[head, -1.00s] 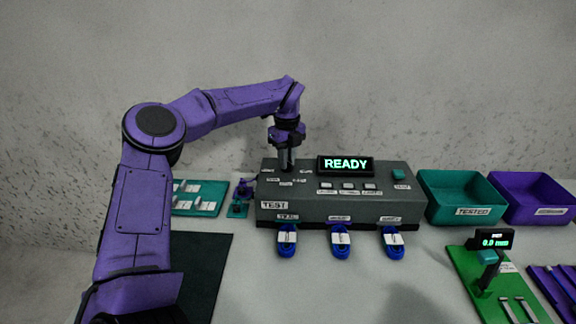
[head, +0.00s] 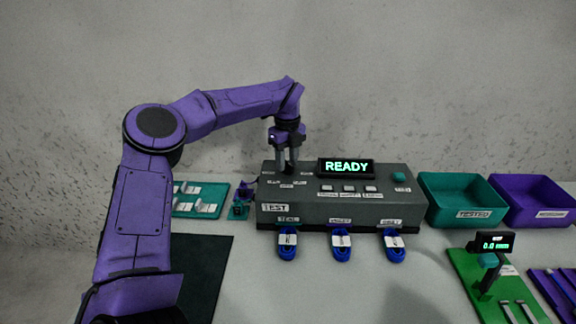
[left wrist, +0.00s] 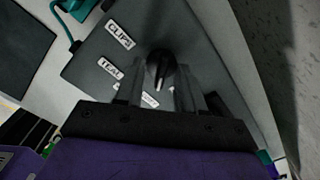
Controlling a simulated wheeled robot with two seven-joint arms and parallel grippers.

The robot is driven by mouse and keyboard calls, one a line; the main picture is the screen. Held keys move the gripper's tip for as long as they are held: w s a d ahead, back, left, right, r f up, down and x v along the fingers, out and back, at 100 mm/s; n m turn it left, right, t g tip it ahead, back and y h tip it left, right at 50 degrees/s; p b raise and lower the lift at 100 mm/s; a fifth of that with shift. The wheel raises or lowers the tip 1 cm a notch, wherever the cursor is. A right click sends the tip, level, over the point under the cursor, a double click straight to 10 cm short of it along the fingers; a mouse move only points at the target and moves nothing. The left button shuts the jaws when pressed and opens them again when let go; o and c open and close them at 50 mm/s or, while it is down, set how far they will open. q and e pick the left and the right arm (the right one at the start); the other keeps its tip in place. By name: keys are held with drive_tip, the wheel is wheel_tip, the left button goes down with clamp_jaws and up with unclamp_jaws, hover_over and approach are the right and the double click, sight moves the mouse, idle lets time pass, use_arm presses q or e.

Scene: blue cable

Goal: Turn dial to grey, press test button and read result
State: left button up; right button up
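The grey test box (head: 300,212) stands at the table's back; its display (head: 346,167) reads READY. A teal button (head: 398,176) is on its top right. The black dial (left wrist: 160,70) shows in the left wrist view, with labels around it, one reading TEAL (left wrist: 109,69); another below it is partly hidden by the fingers. My left gripper (head: 287,168) points down over the box's top left, in the head view covering the dial. Its fingers are apart with a gap, one each side of the dial; contact is unclear. My right gripper is not in view.
Several blue cable coils with white tags, one here (head: 341,244), lie along the box's front. A teal bin (head: 446,212) and a purple bin (head: 553,213) stand at right. A green gauge stand (head: 475,280) reads 0.0 mm. A teal tray (head: 207,207) lies at left.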

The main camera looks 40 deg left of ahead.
use_arm(q)
wheel_tip(320, 180, up, 7)
drive_tip(key=p, duration=0.4)
drive_tip(key=shift+f, duration=0.1)
drive_tip(key=shift+f, duration=0.1)
